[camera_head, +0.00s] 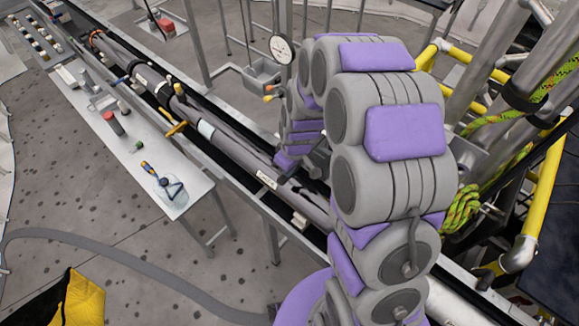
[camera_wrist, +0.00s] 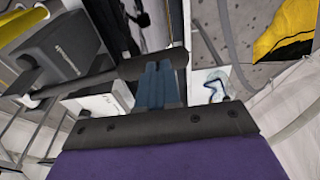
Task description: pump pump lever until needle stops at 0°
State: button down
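The gauge (camera_head: 281,48) is a round white dial behind my arm in the head view; its needle is too small to read. Small orange knobs (camera_head: 268,92) show below it, beside my arm. In the head view my arm hides the gripper.
A long pipe assembly (camera_head: 225,145) runs diagonally beside a narrow white table (camera_head: 130,150) with small items on it. Yellow railing (camera_head: 545,190) and green rope (camera_head: 460,208) stand at the right. A yellow-black bag (camera_head: 85,300) lies on the floor at lower left.

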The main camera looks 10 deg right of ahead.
jog(key=shift+a+r, duration=0.1)
jog(key=shift+r, duration=0.45)
notch_tip(320, 180, up, 12)
jog(key=s, duration=0.2)
jog(key=shift+s+r, duration=0.25)
jog(key=shift+s, duration=0.05)
jog(key=shift+s, duration=0.1)
